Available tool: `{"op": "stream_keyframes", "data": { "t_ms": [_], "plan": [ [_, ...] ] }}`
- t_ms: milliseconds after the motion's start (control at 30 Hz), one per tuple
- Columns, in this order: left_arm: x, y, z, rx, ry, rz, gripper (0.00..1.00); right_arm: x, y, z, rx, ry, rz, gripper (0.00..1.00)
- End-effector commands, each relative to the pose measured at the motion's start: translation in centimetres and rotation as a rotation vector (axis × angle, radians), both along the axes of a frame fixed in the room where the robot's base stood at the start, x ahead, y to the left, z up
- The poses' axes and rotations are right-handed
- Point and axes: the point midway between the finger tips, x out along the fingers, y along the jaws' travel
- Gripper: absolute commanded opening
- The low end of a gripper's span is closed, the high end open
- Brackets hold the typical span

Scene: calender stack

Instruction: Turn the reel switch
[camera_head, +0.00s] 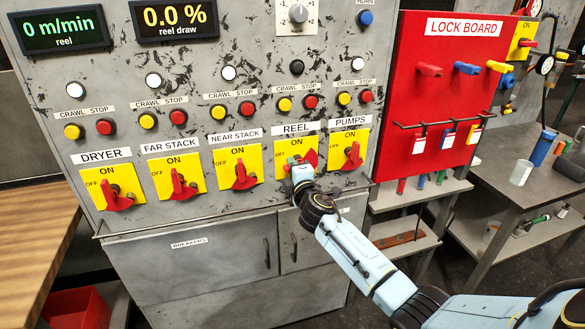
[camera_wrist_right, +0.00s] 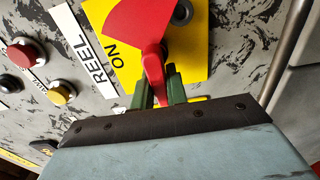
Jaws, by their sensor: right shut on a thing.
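The reel switch is a red rotary handle (camera_head: 311,157) on a yellow plate under the REEL label (camera_head: 297,129). My right gripper (camera_head: 297,163) is at the plate and covers part of the handle and its markings. In the right wrist view, the handle (camera_wrist_right: 138,30) has a broad red body and a narrow end. The green fingers of my right gripper (camera_wrist_right: 159,88) lie on either side of that narrow end, shut on it. ON shows on the plate (camera_wrist_right: 190,60). My left gripper is not in view.
The pumps switch (camera_head: 353,154) is close on the right, and the near stack switch (camera_head: 243,178) is on the left. Crawl and stop buttons sit above. The red lock board (camera_head: 440,90) stands at the right, with a grey table (camera_head: 510,190) beside it.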

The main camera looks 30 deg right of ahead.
Motion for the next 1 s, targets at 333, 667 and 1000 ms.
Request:
{"op": "stream_keyframes", "data": {
  "t_ms": [333, 667, 1000],
  "plan": [
    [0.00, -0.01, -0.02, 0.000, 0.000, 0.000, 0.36, -0.03, -0.03, -0.14, -0.008, 0.004, -0.001, 0.00],
    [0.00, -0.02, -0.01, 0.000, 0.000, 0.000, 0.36, -0.01, -0.02, -0.10, -0.008, 0.003, 0.000, 0.36],
    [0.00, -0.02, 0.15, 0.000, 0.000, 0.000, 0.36, -0.61, 0.13, -0.03, -0.007, 0.002, 0.000, 0.36]
  ]
}}
